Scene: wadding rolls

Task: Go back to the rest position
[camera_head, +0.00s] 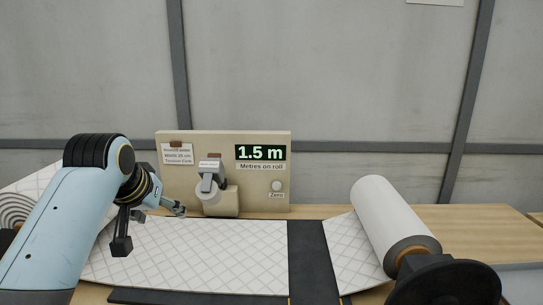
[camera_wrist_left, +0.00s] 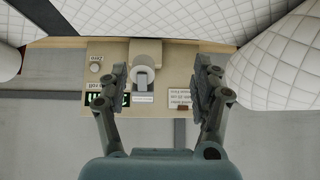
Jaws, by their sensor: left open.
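My left gripper (camera_head: 150,226) is open and empty in the head view, above the left part of the quilted white wadding sheet (camera_head: 210,255). In the left wrist view, its two fingers (camera_wrist_left: 161,82) stand apart with nothing between them. That view is upside down and shows the beige counter panel (camera_wrist_left: 150,105) beyond the fingers. My right gripper is in neither view.
The panel (camera_head: 225,145) reads "1.5 m". A wadding roll (camera_head: 14,212) lies at far left, partly behind my left arm. A dark strip (camera_head: 307,250) crosses the table. Bare wood (camera_head: 480,225) shows at right.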

